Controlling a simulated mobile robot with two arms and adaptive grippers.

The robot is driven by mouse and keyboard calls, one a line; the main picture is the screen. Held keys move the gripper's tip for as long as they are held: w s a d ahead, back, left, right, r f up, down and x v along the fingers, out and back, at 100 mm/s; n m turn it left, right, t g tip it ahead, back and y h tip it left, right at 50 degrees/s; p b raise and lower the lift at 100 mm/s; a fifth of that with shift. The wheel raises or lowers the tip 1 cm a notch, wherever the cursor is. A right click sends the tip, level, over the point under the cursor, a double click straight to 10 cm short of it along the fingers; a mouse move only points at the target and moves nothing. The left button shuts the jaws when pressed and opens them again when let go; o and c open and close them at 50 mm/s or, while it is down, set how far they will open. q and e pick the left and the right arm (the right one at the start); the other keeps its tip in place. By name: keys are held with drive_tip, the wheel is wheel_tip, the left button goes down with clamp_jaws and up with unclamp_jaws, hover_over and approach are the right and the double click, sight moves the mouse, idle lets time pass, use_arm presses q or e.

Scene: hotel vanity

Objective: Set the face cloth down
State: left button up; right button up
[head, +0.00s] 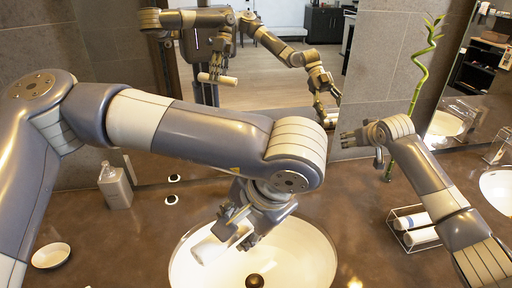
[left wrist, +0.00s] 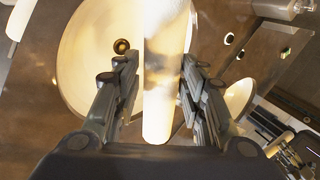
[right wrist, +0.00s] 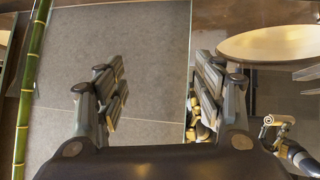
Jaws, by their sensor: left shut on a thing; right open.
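The face cloth, a rolled white cylinder (head: 210,246), is held in my left gripper (head: 240,228) above the sink in the head view. In the left wrist view the face cloth (left wrist: 160,95) stands lengthwise between the two fingers of my left gripper (left wrist: 158,95), which is shut on it. The white oval sink (head: 300,258) lies below, with a dark drain. My right gripper (head: 362,142) is open and empty above the right part of the counter, near the mirror. In the right wrist view the fingers of my right gripper (right wrist: 158,98) are apart with nothing between them.
A wire rack (head: 398,222) with rolled white cloths sits on the counter right of the sink. A green bamboo stalk (head: 418,85) rises behind it. A soap bottle (head: 115,186) and a small white dish (head: 51,255) stand at left. A second sink (head: 498,186) is at far right.

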drive_tip(key=s+a+r+m+g+y, duration=0.1)
drive_tip(key=s+a+r+g, duration=0.15)
drive_tip(key=a, duration=0.55)
drive_tip(key=s+a+r+m+g+y, duration=0.1)
drive_tip(key=s+a+r, duration=0.25)
drive_tip(key=a, duration=0.55)
drive_tip(key=s+a+r+m+g+y, duration=0.1)
drive_tip(key=s+a+r+g, duration=0.2)
drive_tip(key=a, duration=0.5)
use_arm(q)
drive_tip(key=shift+s, duration=0.1)
use_arm(e)
drive_tip(key=s+a+r+m+g+h, duration=0.2)
drive_tip(key=s+r+m, duration=0.2)
drive_tip(key=s, duration=0.7)
drive_tip(key=s+a+r+m+g+h, duration=0.3)
drive_tip(key=s, duration=0.8)
drive_tip(key=f, duration=0.3)
drive_tip(key=d+f, duration=0.1)
drive_tip(key=f, duration=0.3)
drive_tip(key=d+f, duration=0.1)
drive_tip(key=f, duration=0.3)
drive_tip(key=shift+s+f, duration=0.25)
drive_tip(key=shift+s, duration=0.1)
